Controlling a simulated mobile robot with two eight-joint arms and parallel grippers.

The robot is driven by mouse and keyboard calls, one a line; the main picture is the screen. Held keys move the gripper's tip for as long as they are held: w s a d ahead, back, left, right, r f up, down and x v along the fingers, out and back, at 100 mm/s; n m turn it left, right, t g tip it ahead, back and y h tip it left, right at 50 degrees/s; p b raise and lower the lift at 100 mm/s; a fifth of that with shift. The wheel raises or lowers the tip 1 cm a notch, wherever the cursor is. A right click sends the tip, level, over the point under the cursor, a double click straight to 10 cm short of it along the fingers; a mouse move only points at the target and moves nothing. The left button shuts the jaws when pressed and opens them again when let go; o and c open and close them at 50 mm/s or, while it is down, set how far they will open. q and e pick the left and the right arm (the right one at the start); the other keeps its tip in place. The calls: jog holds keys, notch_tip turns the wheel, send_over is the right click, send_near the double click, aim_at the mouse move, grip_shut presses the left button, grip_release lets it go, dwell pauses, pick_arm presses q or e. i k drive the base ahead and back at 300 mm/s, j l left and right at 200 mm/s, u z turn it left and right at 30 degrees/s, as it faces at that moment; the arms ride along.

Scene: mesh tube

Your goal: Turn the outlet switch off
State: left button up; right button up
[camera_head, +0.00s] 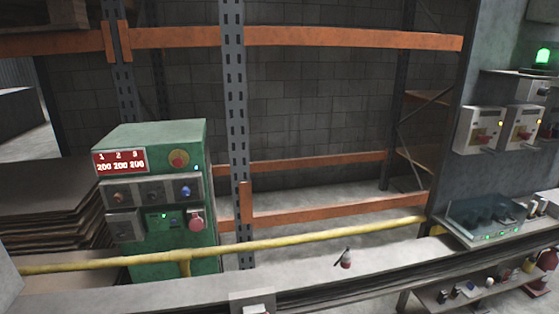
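Two light grey switch boxes with red knobs on yellow plates are on the grey panel at the upper right. The left switch box (480,130) and the right switch box (523,127) sit side by side, each with a small orange-yellow light. I cannot tell which one is the outlet switch, or its exact knob position. Neither of my grippers is in view.
A green lamp (542,57) glows at the upper right. A yellow rail (320,236) runs across in front, above a long grey ledge. A small red-tipped item (346,262) is on the ledge. A clear-covered box (485,218) sits right. Orange-beamed racking stands behind.

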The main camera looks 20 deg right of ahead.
aim_at(525, 135)
jog(key=l, duration=0.75)
jog(key=l+u, duration=0.1)
jog(key=l, duration=0.6)
jog(key=k+l, duration=0.15)
jog(key=l, duration=0.6)
jog(key=l+u, duration=0.1)
jog(key=l, duration=1)
jog(key=l+u, duration=0.1)
jog(key=l, duration=0.95)
